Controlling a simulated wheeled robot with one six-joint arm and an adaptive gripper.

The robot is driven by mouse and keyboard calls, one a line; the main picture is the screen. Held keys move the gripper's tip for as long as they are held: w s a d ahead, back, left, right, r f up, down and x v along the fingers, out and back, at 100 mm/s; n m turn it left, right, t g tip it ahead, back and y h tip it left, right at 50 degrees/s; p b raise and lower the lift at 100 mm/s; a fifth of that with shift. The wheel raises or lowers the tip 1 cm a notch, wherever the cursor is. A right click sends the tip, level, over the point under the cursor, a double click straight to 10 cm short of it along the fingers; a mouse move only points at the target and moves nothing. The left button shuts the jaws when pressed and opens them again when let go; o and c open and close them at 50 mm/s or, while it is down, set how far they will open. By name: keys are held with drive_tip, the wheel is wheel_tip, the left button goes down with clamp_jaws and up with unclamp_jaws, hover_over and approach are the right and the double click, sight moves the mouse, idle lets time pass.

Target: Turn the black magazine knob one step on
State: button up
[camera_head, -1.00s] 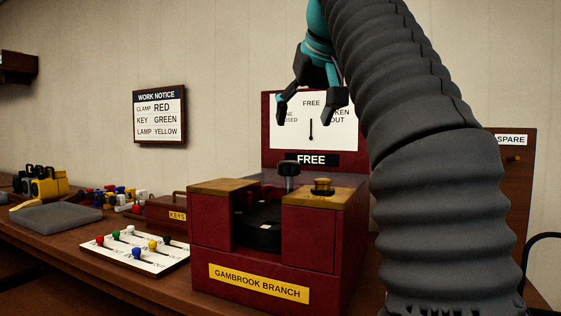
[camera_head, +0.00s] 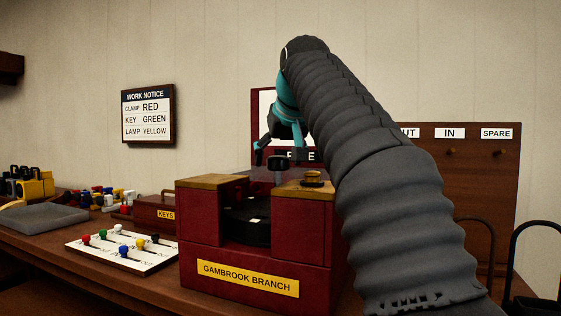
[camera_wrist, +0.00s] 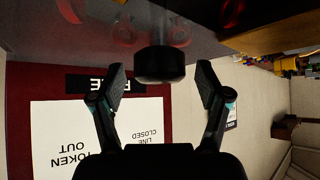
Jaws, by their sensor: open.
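The black magazine knob (camera_head: 279,163) stands upright on a thin post above the dark red machine labelled GAMBROOK BRANCH (camera_head: 190,215). A dark round drum (camera_head: 247,226) shows in the machine's front opening. My gripper (camera_head: 282,152) is open and points down at the knob, just above or behind it in the head view. In the wrist view the knob (camera_wrist: 160,65) sits between the two spread fingertips, with a gap on each side. My arm covers much of the machine's back panel, and its FREE plate (camera_wrist: 102,84) shows upside down in the wrist view.
Left of the machine are a white board of coloured pegs (camera_head: 120,262), a KEYS box (camera_head: 155,213) and a grey tray (camera_head: 45,219). A hook board (camera_head: 480,180) stands behind right.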

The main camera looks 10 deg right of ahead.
drive_tip(key=shift+w+f, duration=0.1)
drive_tip(key=shift+w, duration=0.05)
clamp_jaws()
drive_tip(key=shift+d, duration=0.1)
drive_tip(key=shift+n, duration=0.3)
